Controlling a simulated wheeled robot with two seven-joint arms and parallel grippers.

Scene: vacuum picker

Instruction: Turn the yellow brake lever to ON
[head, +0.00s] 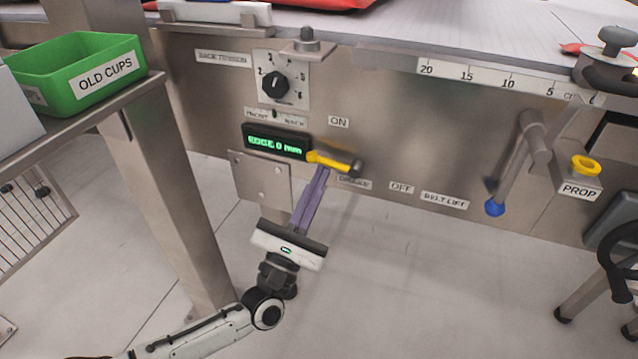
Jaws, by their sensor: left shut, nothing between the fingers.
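The yellow brake lever (327,161) is on the front of the metal machine panel. It lies nearly level, with its yellow end at the left and a dark round part (352,168) at the right. The ON label (339,121) is above it, and the OFF label (401,187) is to the right and lower. A label just under the lever is partly hidden. My left gripper (322,172) is shut and empty, its purple fingers pointing up to the lever's underside. I cannot tell whether the fingertips touch it. My right gripper is not in view.
A green display (277,143) and a black knob (274,86) are above left. A blue-tipped crank (495,207) and a yellow PROP ring (585,165) are at the right. A side table (120,98) with a green OLD CUPS bin (75,70) stands left. Floor below is clear.

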